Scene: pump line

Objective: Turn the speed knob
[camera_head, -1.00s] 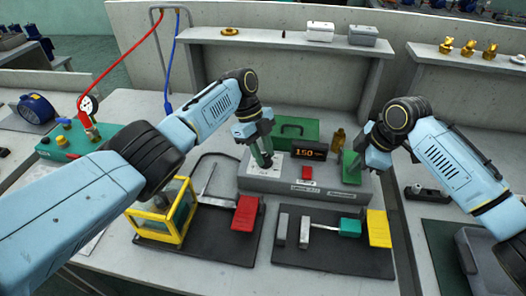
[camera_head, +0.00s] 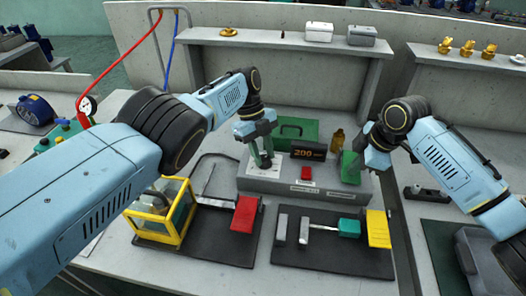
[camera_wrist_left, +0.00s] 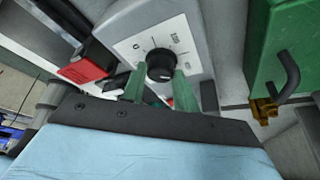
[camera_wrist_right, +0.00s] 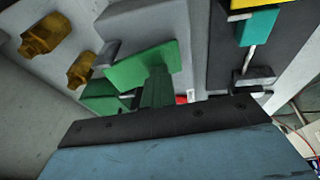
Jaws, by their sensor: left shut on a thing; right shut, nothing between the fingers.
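The speed knob (camera_wrist_left: 160,66) is a round black dial with a white mark, on a white scale plate (camera_wrist_left: 190,40) on the grey control box (camera_head: 275,182). My left gripper (camera_head: 264,163) is shut on the knob, with one green finger on each side of it in the left wrist view (camera_wrist_left: 160,82). The display (camera_head: 308,150) on the box reads 200 in orange digits. My right gripper (camera_wrist_right: 157,72) is shut with nothing between its fingers. It is at a green plate (camera_wrist_right: 140,66) at the box's right end; I cannot tell whether they touch.
A yellow-framed unit (camera_head: 160,213) and two dark mats with red (camera_head: 245,212) and yellow plates (camera_head: 378,228) lie in front.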

